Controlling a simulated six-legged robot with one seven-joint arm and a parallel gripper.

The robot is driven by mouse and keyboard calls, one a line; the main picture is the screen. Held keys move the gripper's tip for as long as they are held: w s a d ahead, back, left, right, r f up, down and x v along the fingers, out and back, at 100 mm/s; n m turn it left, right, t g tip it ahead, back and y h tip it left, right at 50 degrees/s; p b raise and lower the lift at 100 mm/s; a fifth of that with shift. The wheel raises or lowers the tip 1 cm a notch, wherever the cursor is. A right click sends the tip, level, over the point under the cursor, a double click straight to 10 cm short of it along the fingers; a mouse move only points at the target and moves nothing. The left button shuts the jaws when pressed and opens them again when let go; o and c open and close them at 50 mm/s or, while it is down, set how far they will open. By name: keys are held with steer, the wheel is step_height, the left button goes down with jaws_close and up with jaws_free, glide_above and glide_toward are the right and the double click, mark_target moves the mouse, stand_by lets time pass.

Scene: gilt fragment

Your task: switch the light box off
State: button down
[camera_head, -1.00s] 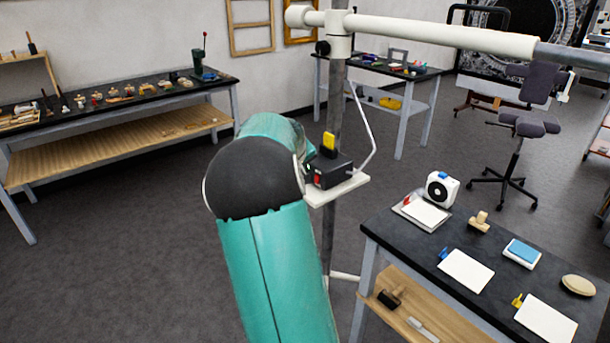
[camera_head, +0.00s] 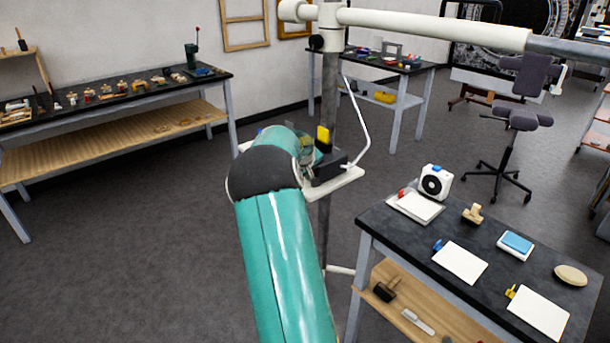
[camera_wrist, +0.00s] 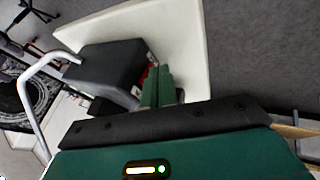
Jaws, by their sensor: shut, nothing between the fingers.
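In the wrist view the black box (camera_wrist: 105,65) stands on the white shelf (camera_wrist: 190,30). A bit of its red switch (camera_wrist: 151,74) shows right beside my fingers; the rest is hidden. My gripper (camera_wrist: 157,80) is shut and empty, its green fingertips close against the box's switch side. I cannot tell whether they touch. In the head view my arm hides most of the gripper.
A white bent rod (camera_head: 362,120) rises beside the box, and the stand's pole and white crossbar (camera_head: 430,28) are close by. A dark table (camera_head: 395,235) with cards, a white device (camera_head: 436,183) and stamps stands at right. A workbench (camera_head: 110,105) stands at left.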

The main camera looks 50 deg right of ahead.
steer(key=shift+d+f+h, duration=0.15)
steer(key=shift+f+h, duration=0.05)
steer(key=shift+h, duration=0.1)
steer(key=shift+r, duration=0.9)
